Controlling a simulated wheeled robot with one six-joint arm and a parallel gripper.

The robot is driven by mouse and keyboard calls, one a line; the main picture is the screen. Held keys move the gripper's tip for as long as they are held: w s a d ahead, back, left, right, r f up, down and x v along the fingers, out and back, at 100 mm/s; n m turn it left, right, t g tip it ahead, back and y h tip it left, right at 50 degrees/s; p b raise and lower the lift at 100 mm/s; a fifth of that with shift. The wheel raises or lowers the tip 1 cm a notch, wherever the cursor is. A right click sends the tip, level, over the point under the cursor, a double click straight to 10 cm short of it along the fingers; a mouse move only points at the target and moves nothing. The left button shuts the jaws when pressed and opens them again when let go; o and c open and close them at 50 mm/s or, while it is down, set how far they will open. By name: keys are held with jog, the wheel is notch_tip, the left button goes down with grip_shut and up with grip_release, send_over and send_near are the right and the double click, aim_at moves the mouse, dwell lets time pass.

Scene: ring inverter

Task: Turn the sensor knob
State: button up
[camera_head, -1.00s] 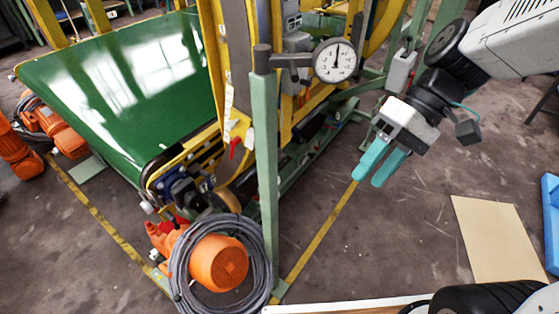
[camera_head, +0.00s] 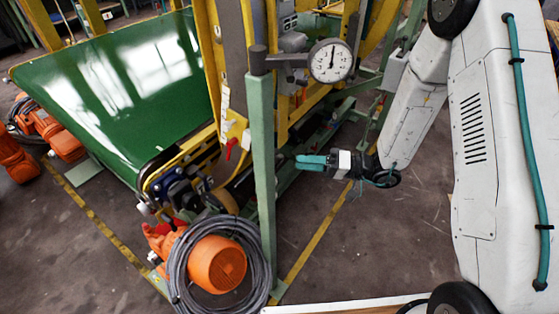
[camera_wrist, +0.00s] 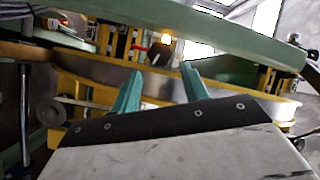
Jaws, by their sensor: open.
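My gripper (camera_head: 298,161) points left in the head view, beside the green post and in front of the yellow frame. In the wrist view, its two teal fingers stand apart with nothing between them (camera_wrist: 161,73). I cannot make out the knob in the head view.
A green post (camera_head: 261,150) carries a dial gauge (camera_head: 331,60) above my gripper. The green conveyor belt (camera_head: 110,90) lies left. A coiled grey cable (camera_head: 183,265) surrounds an orange motor (camera_head: 217,268) below. In the wrist view, a pale green beam (camera_wrist: 230,36) crosses overhead.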

aim_at(281, 161)
jog(key=a, duration=0.5)
jog(key=w+a, duration=0.1)
jog(key=a, duration=0.1)
jog(key=shift+w+a, duration=0.1)
jog(key=shift+a, duration=0.15)
jog(key=c, duration=0.7)
